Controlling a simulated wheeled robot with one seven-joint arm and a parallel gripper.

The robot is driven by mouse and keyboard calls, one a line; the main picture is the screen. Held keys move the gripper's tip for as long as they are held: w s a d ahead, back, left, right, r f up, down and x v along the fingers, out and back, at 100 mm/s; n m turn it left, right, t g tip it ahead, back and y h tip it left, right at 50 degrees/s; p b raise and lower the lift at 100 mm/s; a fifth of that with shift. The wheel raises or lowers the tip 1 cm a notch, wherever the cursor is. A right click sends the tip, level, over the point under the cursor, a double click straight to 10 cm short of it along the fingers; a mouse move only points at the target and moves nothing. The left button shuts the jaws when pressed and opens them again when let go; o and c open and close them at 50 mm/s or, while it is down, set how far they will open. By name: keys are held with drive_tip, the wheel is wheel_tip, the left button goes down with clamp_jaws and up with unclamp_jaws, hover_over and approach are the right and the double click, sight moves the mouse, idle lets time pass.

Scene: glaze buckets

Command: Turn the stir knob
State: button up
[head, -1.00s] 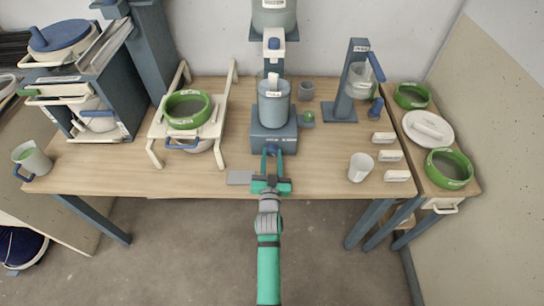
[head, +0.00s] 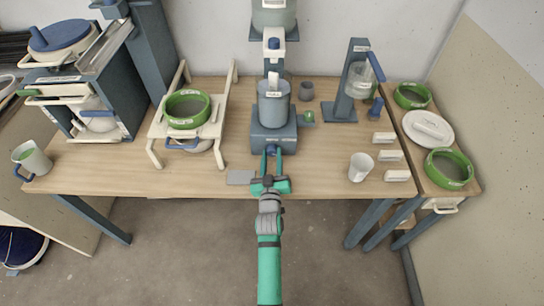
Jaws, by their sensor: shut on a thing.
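The small blue stir knob (head: 271,149) is on the base's front face, partly hidden by my fingers. My green gripper (head: 271,156) reaches in from the front with its dark fingers on either side of the knob, shut on it. The knob's exact turn angle is too small to tell.
A flat grey plate (head: 240,177) lies just left of my gripper. A white cup (head: 361,167) and several pale labelled blocks (head: 390,156) stand to the right. A white rack with a green-rimmed bowl (head: 187,108) stands left. Bare table lies between.

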drive_tip(key=shift+n, duration=0.6)
drive_tip(key=o, duration=1)
drive_tip(key=shift+o, duration=0.2)
drive_tip(key=s, duration=1.1)
drive_tip(key=shift+a, duration=0.1)
drive_tip(key=shift+w, duration=0.1)
